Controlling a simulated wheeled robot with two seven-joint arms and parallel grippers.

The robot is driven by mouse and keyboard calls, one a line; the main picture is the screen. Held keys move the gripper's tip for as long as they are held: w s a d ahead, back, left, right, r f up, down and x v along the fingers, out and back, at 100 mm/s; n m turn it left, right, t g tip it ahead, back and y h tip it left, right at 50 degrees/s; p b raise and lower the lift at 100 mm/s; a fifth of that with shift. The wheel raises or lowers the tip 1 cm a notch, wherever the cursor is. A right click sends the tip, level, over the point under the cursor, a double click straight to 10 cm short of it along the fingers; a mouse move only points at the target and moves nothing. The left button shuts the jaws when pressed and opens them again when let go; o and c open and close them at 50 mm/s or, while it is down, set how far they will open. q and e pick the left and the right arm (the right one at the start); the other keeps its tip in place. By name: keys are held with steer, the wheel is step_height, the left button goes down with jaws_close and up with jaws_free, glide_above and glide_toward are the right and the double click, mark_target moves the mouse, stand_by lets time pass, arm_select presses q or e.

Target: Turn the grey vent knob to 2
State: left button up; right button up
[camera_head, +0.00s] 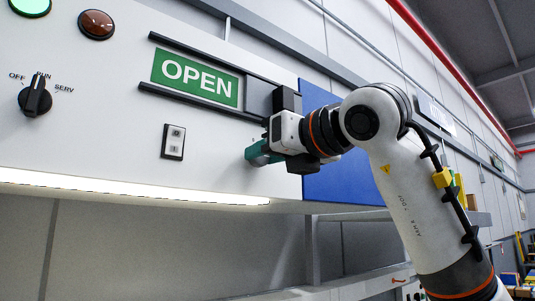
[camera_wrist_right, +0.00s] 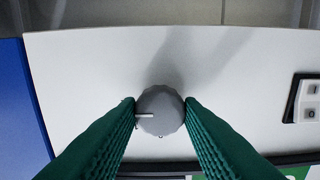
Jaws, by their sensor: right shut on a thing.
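The grey vent knob (camera_wrist_right: 160,111) is a round, ribbed knob on the white panel, seen in the right wrist view. A thin white pointer line on it points to the left of that picture. My right gripper (camera_wrist_right: 161,106) has its green fingers on both sides of the knob and is shut on it. In the head view my right gripper (camera_head: 257,154) is at the panel below the right end of the OPEN sign, and it hides the knob. No scale numbers around the knob can be made out. My left gripper is in neither view.
The panel (camera_head: 130,135) also carries a black selector switch (camera_head: 35,97), a small rocker switch (camera_head: 173,143), a green OPEN slide sign (camera_head: 195,78) and a red-brown lamp (camera_head: 96,24). A blue panel (camera_head: 345,180) lies behind my right wrist. A lit strip runs along the panel's lower edge.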

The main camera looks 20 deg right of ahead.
steer(key=shift+f, duration=0.15)
steer(key=o, duration=1)
steer(key=shift+s, duration=0.1)
steer(key=b+v, duration=0.3)
steer(key=v, duration=0.9)
